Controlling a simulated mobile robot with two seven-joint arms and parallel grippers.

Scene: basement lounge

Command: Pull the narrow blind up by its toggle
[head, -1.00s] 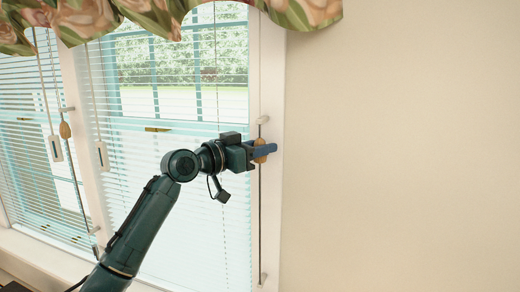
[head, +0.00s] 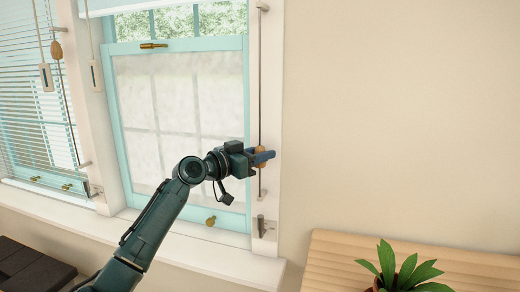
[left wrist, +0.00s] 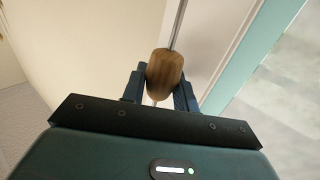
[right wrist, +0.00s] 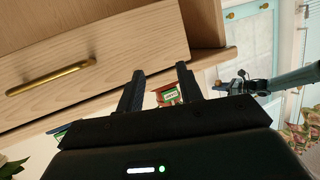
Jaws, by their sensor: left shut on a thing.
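The wooden toggle (head: 261,151) sits on a thin vertical rod or cord on the window's right frame. My left gripper (head: 262,157) is shut on it, low on the cord and a little above the lower bracket. In the left wrist view the toggle (left wrist: 165,72) is between the two fingers. The narrow blind (head: 125,4) is bunched high, with only its lower edge at the top of the head view. The pane below it is uncovered. My right gripper (right wrist: 160,85) is open and empty, and out of the head view.
Another blind (head: 35,110) at left is lowered, with its own wooden toggle (head: 56,50). A potted plant (head: 400,270) stands on a wooden top (head: 330,262) at lower right. In the right wrist view a drawer front (right wrist: 75,55) and a small red-green packet (right wrist: 168,95) lie beyond the fingers.

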